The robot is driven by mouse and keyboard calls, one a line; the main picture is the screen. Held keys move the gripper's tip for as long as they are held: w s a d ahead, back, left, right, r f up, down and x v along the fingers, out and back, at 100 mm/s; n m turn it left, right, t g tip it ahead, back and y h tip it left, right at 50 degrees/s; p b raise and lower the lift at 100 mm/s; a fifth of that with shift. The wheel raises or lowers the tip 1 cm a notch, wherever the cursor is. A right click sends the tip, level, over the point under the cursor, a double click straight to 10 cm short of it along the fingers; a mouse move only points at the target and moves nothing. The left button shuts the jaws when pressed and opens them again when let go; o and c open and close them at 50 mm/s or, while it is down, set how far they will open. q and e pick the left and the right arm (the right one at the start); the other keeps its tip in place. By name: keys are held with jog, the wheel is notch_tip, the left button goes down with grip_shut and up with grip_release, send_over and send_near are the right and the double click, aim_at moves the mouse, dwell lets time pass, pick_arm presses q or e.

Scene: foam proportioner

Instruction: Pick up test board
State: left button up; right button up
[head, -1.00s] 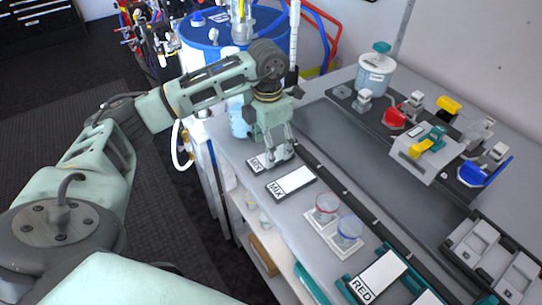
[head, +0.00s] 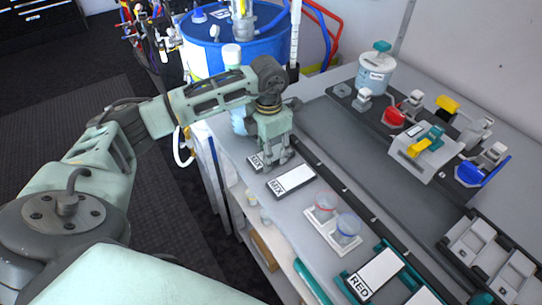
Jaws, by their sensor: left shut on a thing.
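My right gripper is not in view.
Red-tinted (head: 325,206) and blue-tinted (head: 347,229) clear cups stand on white bases, near a board marked RED (head: 378,276). A blue drum (head: 225,50) stands behind my left arm. A device with coloured levers (head: 425,150) and a lidded jar (head: 375,72) stand at the right.

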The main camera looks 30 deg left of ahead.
pick_arm(q)
jog(key=shift+c, duration=0.7)
